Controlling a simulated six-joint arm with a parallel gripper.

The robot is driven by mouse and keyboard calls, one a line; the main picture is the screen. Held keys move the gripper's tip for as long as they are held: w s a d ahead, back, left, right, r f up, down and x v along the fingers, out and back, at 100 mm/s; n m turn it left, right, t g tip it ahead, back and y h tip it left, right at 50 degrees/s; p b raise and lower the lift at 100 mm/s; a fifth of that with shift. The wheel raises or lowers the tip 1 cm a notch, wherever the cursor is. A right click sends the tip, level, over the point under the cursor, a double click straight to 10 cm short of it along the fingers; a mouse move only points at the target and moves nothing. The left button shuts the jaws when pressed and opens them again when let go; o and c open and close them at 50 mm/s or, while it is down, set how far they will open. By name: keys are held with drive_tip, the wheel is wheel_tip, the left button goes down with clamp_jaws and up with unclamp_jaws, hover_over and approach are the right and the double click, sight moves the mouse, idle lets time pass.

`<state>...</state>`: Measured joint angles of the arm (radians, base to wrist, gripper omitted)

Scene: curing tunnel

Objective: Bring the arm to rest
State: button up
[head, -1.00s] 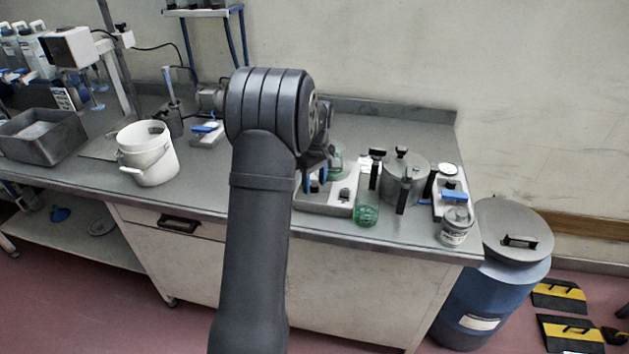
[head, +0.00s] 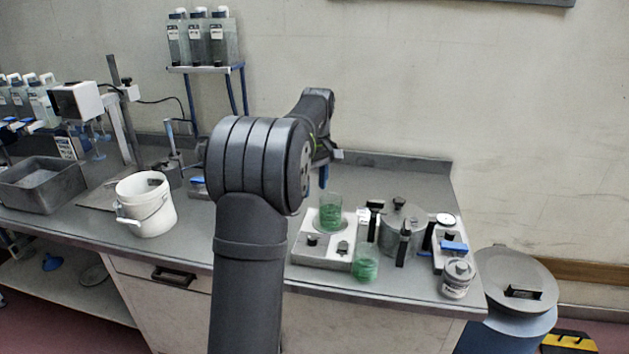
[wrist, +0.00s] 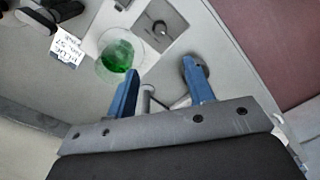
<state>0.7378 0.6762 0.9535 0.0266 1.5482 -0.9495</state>
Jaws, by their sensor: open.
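My gripper (wrist: 162,84) is open, with two blue fingers apart and nothing between them in the wrist view. In the head view my arm hides most of it; one blue fingertip (head: 324,176) shows above the bench, just above a beaker with green liquid (head: 331,212). That beaker stands on a white hotplate (head: 311,256) with dark knobs. A beaker of green liquid (wrist: 115,62) also shows in the wrist view, beyond the left finger. A second green beaker (head: 366,264) stands at the hotplate's front right, by the bench edge.
A metal pot (head: 401,222), a small jar (head: 458,278) and a device with a blue part (head: 449,246) crowd the bench's right end. A white bucket (head: 146,208) and a metal basin (head: 42,188) stand left. Bottles (head: 200,42) sit on a raised shelf behind.

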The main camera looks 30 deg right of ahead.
sight(312, 237)
drive_tip(key=shift+r, duration=0.45)
drive_tip(key=f, duration=1.7)
drive_tip(key=shift+a+f, duration=0.25)
drive_tip(key=shift+a, duration=0.1)
